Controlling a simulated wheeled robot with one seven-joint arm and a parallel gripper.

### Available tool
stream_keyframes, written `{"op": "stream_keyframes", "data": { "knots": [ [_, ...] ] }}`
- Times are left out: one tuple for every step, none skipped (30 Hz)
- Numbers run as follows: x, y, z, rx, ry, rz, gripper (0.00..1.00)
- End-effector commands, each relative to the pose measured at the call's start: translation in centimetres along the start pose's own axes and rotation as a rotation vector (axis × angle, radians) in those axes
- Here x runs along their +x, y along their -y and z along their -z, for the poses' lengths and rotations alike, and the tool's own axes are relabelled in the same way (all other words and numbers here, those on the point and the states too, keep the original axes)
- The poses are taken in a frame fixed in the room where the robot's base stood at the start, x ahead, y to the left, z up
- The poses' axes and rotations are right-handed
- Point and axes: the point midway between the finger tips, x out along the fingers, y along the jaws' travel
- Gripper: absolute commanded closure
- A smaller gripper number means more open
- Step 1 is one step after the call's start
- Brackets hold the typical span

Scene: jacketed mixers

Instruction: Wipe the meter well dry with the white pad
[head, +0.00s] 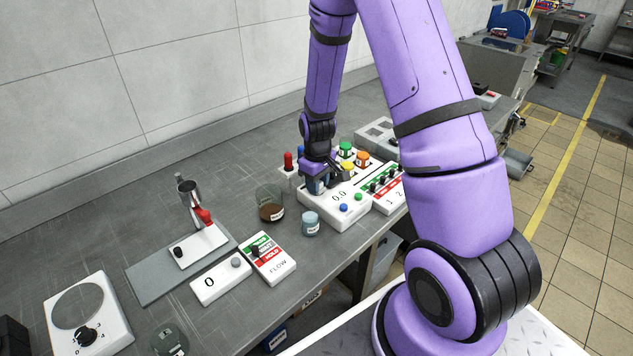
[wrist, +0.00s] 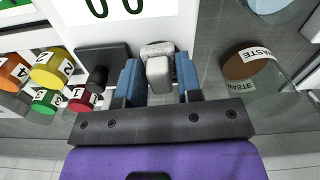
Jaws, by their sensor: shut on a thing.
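The meter (head: 350,212) is a white box with a 0.0 display and blue and green buttons, on the grey bench in the head view. Its white top (wrist: 150,25) fills the upper middle of the wrist view. My gripper (head: 319,184) is over the far left end of the meter. The pad's speckled pale end lies at the meter's edge. The well is hidden behind the pad and gripper, so I cannot tell whether they touch.
Numbered coloured caps (wrist: 50,70) and a dark block (wrist: 102,60) are left of my gripper in the wrist view.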

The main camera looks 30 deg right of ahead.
Motion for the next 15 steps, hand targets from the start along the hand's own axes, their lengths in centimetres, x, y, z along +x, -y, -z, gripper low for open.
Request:
{"op": "stream_keyframes", "data": {
  "knots": [
    [-0.05,0.01,-0.22,0.001,0.0,0.0,0.86],
    [-0.06,0.02,-0.34,0.001,0.0,0.0,0.86],
    [-0.09,0.03,-0.48,0.001,0.0,0.0,0.86],
    [-0.1,0.04,-0.57,0.001,0.0,0.0,0.86],
    [-0.11,0.05,-0.64,0.0,0.0,0.0,0.86],
    [-0.12,0.06,-0.7,0.0,0.0,0.0,0.86],
    [-0.12,0.06,-0.72,0.0,0.0,0.0,0.86],
    [-0.12,0.06,-0.71,0.0,0.0,0.0,0.86],
    [-0.11,0.06,-0.67,0.0,0.0,0.0,0.86],
    [-0.11,0.06,-0.61,0.0,0.0,0.0,0.86],
    [-0.1,0.05,-0.55,-0.001,0.0,0.0,0.86],
    [-0.08,0.04,-0.44,-0.001,0.0,0.0,0.86],
    [-0.07,0.03,-0.34,-0.001,0.0,0.0,0.86],
    [-0.06,0.02,-0.23,-0.001,0.0,0.0,0.86],
    [-0.04,0.01,-0.06,-0.001,0.0,0.0,0.86]
  ]
}}
